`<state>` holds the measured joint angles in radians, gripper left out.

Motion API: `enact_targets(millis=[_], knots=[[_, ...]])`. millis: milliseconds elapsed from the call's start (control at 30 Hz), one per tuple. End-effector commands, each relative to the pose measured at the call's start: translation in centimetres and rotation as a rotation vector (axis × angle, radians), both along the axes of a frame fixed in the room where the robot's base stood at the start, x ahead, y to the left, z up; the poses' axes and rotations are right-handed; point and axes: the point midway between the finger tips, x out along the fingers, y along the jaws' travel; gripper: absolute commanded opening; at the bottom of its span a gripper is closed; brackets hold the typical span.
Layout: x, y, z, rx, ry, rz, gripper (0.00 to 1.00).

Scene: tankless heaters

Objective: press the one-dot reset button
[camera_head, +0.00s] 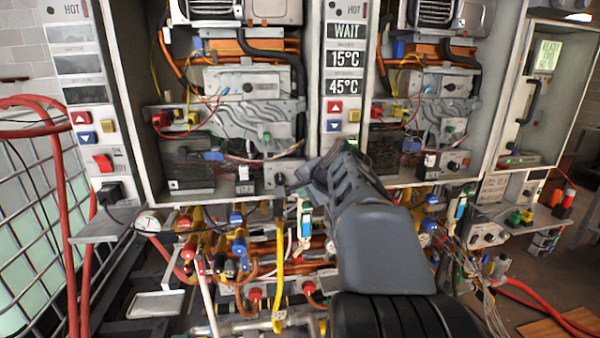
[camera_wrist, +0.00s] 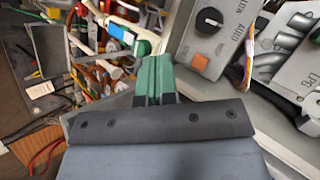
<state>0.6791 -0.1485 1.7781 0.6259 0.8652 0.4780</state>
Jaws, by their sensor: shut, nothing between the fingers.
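My gripper (camera_wrist: 154,68) is shut and empty in the wrist view, its green fingertips together. I see a gap in the picture between tips and button, but cannot tell the depth. No dots are readable on this button. In the head view my gripper (camera_head: 316,178) is in front of the lower edge of the middle heater column. Yellow-orange buttons show on the left column (camera_head: 107,125) and the middle column (camera_head: 354,115); their dots are too small to read.
Red up buttons (camera_head: 335,106) and blue down buttons (camera_head: 333,125) sit near the yellow ones. A red switch (camera_head: 103,162) is on the left column. Pipes, colored valves (camera_head: 238,245) and cables crowd below the heaters. Red hoses (camera_head: 65,230) hang at left.

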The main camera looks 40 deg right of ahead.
Motion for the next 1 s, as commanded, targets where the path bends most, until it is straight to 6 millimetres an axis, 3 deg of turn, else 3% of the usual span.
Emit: enact_targets(millis=[500,1000], knots=[[5.1,-2.4,0.2,0.000,0.000,0.001,0.00],[5.9,-2.8,0.0,-0.001,0.000,0.001,0.00]])
